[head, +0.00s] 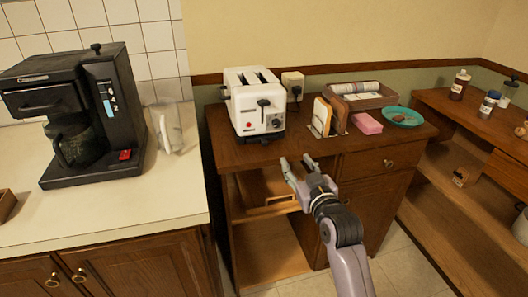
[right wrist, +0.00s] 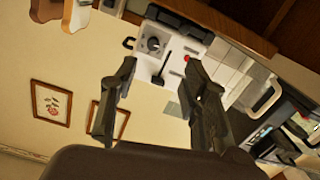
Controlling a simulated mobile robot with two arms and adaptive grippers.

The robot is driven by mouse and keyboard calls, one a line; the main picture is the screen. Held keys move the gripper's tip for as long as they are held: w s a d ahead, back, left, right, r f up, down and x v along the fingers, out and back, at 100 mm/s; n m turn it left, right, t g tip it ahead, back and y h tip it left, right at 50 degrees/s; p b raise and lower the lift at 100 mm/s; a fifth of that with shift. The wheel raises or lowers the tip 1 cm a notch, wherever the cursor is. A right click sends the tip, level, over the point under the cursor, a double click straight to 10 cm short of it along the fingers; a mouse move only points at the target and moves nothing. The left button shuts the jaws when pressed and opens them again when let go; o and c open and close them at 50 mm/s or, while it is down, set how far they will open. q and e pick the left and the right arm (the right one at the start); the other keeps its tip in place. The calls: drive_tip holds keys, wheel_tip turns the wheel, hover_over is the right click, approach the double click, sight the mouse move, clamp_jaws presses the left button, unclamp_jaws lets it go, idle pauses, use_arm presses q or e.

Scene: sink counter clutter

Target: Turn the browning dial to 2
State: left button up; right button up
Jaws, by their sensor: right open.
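The white toaster (head: 255,103) stands on the wooden cabinet top, with its slots up and a black lever on its front. The browning dial (head: 276,123) is the small dark round knob low on the front, right of the lever; its setting is too small to read. In the right wrist view the picture is turned over, and the dial (right wrist: 153,44) shows on the toaster face (right wrist: 172,62), seen between the fingers. My right gripper (head: 298,162) is open and empty, in front of and below the toaster, apart from it. My left gripper is not in view.
Right of the toaster are a wall outlet with a plug (head: 293,84), a toast rack (head: 322,115), a pink sponge (head: 367,123) and a teal plate (head: 403,117). A coffee maker (head: 90,115) stands on the left counter. Open shelving lies below the gripper.

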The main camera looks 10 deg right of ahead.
drive_tip(key=r, duration=0.2)
approach(277, 125)
drive_tip(key=shift+t, duration=0.3)
drive_tip(key=w, duration=0.6)
drive_tip(key=shift+w+f, duration=0.15)
drive_tip(key=shift+w, duration=0.2)
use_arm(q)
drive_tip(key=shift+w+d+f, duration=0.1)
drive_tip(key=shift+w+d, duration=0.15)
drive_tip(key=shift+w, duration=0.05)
use_arm(e)
drive_tip(key=shift+w, duration=0.9)
drive_tip(key=shift+c, duration=0.2)
clamp_jaws()
